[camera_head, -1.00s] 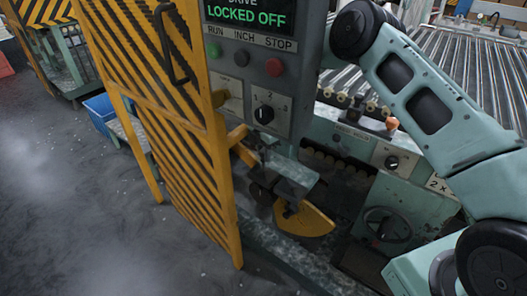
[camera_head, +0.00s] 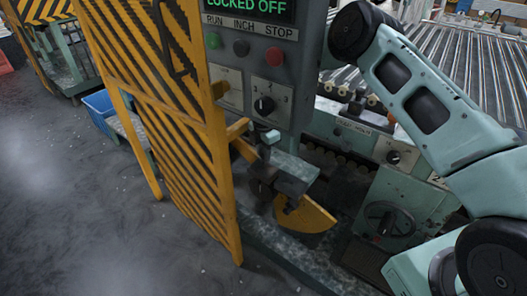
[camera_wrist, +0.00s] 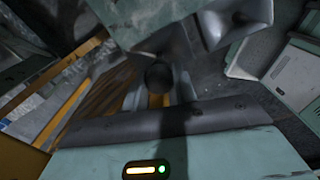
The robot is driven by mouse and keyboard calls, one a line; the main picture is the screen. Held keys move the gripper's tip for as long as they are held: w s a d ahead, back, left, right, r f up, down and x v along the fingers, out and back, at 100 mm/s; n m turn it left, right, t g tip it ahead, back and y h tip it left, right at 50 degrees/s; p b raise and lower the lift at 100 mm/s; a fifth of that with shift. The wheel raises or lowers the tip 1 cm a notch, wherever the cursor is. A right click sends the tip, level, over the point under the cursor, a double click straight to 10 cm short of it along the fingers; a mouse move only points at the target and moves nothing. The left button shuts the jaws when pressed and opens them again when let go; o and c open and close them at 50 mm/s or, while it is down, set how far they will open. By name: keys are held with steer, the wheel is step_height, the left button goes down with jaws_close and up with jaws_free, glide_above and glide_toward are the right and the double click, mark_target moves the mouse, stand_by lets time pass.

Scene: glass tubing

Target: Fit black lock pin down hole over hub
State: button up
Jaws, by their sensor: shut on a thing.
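In the wrist view the black lock pin (camera_wrist: 159,77) shows as a dark round end between the two grey fingers of my gripper (camera_wrist: 160,88). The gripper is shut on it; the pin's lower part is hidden. In the head view the gripper cannot be made out clearly, as the control panel covers much of that area. Below the panel, a dark hub-like part (camera_head: 262,190) sits beside a yellow sector plate (camera_head: 305,215). I cannot make out the hole, nor whether the pin touches it.
A yellow striped guard (camera_head: 190,150) stands left of the work spot. The grey control panel (camera_head: 262,60) overhangs it. A handwheel (camera_head: 388,219) and green machine housing are at the right. Open floor (camera_head: 90,220) lies at the left.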

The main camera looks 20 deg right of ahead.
mark_target(263, 162)
steer(key=shift+s+f+b, duration=0.1)
steer(key=shift+f+b, duration=1.1)
steer(key=shift+f, duration=0.75)
steer(key=o, duration=1)
steer(key=shift+o, duration=0.2)
steer(key=shift+a, duration=0.1)
